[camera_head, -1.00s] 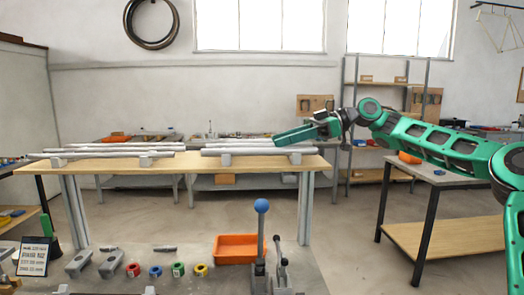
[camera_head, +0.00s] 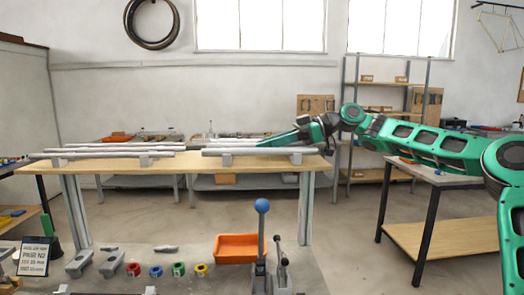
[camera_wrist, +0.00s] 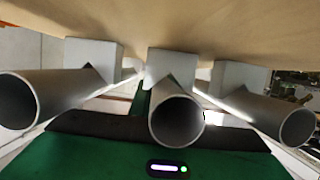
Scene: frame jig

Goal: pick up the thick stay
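Several long grey tubes lie on blocks on the wooden table, in a left set (camera_head: 100,154) and a right set (camera_head: 250,151). In the wrist view three tube ends show: a left tube (camera_wrist: 45,97), a middle tube (camera_wrist: 178,118) and a right tube (camera_wrist: 270,112). I cannot tell surely which is the thick stay. My green gripper (camera_head: 264,143) is low over the back of the right set, pointing left. In the wrist view the middle tube's end overlaps my gripper's body; a green finger strip (camera_wrist: 142,102) shows beside it. The fingertips are mostly hidden.
Grey blocks (camera_head: 295,158) bear the tubes on the wooden table (camera_head: 190,166). In front, a lower grey bench holds an orange tray (camera_head: 238,248), coloured rings and a blue-knobbed lever (camera_head: 262,206). A side table (camera_head: 440,175) stands at right.

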